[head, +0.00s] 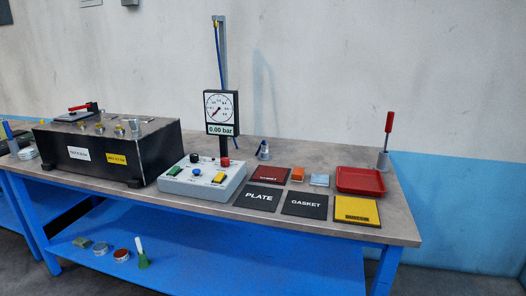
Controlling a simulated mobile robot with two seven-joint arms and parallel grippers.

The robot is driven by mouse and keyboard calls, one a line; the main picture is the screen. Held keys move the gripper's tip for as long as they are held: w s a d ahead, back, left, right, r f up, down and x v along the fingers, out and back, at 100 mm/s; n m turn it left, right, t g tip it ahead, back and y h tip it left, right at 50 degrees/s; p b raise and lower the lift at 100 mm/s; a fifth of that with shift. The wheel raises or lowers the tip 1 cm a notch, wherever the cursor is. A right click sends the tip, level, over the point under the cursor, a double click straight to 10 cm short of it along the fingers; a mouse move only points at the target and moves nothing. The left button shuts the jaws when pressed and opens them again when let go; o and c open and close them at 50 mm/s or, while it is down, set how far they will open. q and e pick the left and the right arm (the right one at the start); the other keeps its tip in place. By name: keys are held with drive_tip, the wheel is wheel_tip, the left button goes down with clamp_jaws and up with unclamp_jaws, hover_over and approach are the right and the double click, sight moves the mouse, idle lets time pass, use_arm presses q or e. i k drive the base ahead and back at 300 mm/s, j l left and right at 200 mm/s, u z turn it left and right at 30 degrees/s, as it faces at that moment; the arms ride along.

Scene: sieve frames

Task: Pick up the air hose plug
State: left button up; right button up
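A small silver fitting with a short blue piece at its side, which looks like the air hose plug (264,152), sits on the workbench (312,160) right of the gauge post. A blue hose (217,42) hangs from the top of the grey post and passes behind the gauge (221,112), which reads 0.00 bar. I cannot tell whether this hose joins the fitting. Neither of my grippers is in view.
A black box (110,155) with brass fittings stands at left, beside a grey control box (203,180) with coloured knobs. Dark mats labelled PLATE (257,197) and GASKET (304,204), a red tray (360,181), a yellow mat (356,210) and a red-handled tool (388,124) occupy the right.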

sight(264, 148)
drive_tip(key=i+j, duration=0.1)
drive_tip(key=j, duration=0.2)
drive_tip(key=i+j, duration=0.15)
drive_tip(key=j, duration=0.15)
drive_tip(key=i+j, duration=0.1)
drive_tip(key=j, duration=0.25)
drive_tip(key=i+j, duration=0.15)
drive_tip(key=j, duration=0.15)
drive_tip(key=i+j+z, duration=0.2)
drive_tip(key=j+z, duration=0.25)
drive_tip(key=k+j, duration=0.05)
drive_tip(key=j, duration=0.05)
